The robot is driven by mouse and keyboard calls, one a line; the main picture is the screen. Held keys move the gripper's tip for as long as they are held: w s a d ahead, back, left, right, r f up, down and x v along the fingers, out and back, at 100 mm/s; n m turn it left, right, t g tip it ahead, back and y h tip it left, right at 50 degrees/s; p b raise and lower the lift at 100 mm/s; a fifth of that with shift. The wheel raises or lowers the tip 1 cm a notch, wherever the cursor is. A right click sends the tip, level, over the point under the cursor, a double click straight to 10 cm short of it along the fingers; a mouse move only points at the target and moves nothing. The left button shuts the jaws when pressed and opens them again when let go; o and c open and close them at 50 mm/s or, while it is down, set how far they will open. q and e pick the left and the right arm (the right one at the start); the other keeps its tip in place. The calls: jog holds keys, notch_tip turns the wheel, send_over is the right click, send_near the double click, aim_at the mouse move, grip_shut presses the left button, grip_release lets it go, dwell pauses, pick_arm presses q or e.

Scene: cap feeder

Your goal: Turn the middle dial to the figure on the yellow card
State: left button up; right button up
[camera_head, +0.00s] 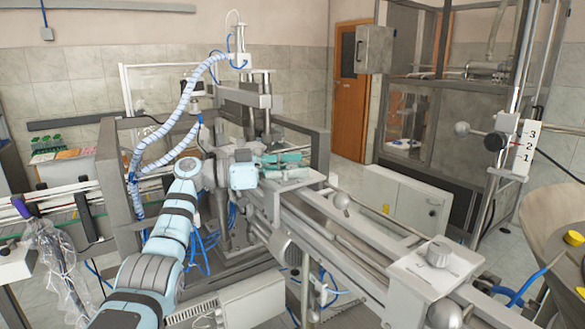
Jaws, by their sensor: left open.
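My left arm comes in from the bottom left, and its gripper (288,162) is over the machine's centre, by a pale plate on the rail. It is open, and nothing shows between its fingers. A round grey knob (438,254) stands on a pale plate at the lower right, well apart from the gripper. A white scale (527,148) with the figures 3, 2 and 1 is on a post at the right, beside a black knob (494,141). I cannot tell which part is the middle dial. No yellow card with a readable figure shows. My right gripper is not in view.
Metal rails (345,255) run from the machine's centre towards the lower right, with a ball-ended lever (341,200). A corrugated hose (170,120) hangs above my left arm.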

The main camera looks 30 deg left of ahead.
pick_arm(q)
jog(key=v, duration=1.2)
